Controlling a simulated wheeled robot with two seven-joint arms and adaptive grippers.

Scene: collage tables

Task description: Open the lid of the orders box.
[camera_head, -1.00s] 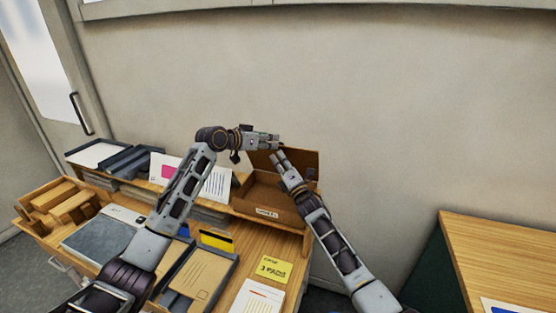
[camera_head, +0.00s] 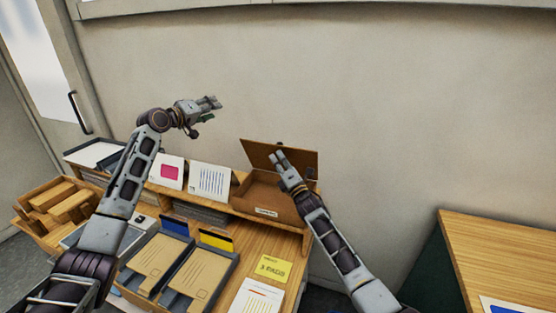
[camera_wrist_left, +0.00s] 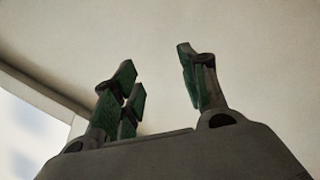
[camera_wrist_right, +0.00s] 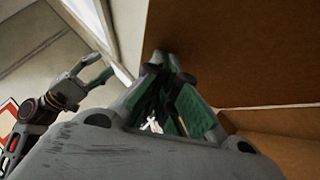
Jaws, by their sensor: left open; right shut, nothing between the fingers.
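The orders box (camera_head: 262,194) is a brown box on the right end of the raised shelf, with a small white label on its front. Its lid (camera_head: 290,158) stands raised at the back, near the wall. My right gripper (camera_head: 277,156) is shut and empty, in front of the lid; the lid and box also show in the right wrist view (camera_wrist_right: 240,50). I cannot tell whether the fingers touch the lid. My left gripper (camera_head: 213,103) is open and empty, in the air to the upper left of the box. In the left wrist view its fingers (camera_wrist_left: 160,90) are spread against bare wall.
Cards (camera_head: 210,178) stand on the shelf left of the box. Trays with envelopes (camera_head: 205,272) and a yellow note (camera_head: 272,268) lie on the desk. A wooden organizer (camera_head: 50,215) is at the left. Another table (camera_head: 500,250) stands at the right.

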